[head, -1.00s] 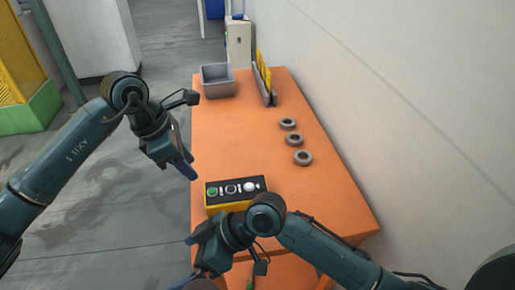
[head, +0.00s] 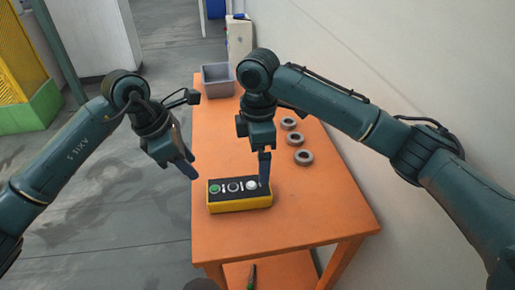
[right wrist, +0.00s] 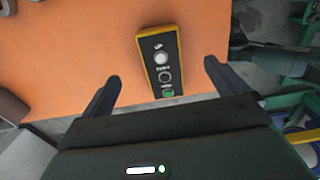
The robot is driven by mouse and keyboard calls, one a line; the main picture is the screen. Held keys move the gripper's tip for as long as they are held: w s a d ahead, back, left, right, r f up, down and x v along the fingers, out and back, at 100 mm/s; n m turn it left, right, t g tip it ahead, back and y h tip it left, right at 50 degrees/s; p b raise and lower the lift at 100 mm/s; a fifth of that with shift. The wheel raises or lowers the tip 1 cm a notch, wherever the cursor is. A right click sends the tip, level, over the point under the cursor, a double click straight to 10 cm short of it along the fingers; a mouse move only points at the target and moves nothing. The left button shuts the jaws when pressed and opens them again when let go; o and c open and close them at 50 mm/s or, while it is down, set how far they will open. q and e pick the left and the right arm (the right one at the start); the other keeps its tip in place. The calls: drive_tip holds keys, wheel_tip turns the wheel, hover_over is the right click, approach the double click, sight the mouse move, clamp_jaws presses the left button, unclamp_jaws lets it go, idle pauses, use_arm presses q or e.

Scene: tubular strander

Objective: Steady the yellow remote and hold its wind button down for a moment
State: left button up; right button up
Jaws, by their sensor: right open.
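The yellow remote (head: 240,204) lies on the orange table near its left edge. Its black top has a green button (head: 214,188), a dark ringed one (head: 233,187) and a white one (head: 251,185); the labels are too small to read surely. My right gripper (head: 264,168) is over the remote's right end, fingers pointing down. In the right wrist view the open right gripper (right wrist: 163,72) has the remote (right wrist: 159,60) showing between its fingers, with nothing held. My left gripper (head: 188,168) hangs left of the remote, apart from it; its finger gap is unclear.
Several grey rings, among them one nearest the remote (head: 304,157), lie right of my right gripper. A grey bin (head: 218,82) stands at the table's far end. The wall (head: 420,60) runs along the right. The table front (head: 290,225) is clear.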

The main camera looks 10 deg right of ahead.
sight(258, 186)
wheel_tip(258, 186, down, 12)
drive_tip(key=shift+f, duration=0.1)
idle(0.5)
drive_tip(key=c, duration=1.2)
use_arm(q)
clamp_jaws()
use_arm(e)
drive_tip(key=shift+c, duration=0.4)
idle(0.6)
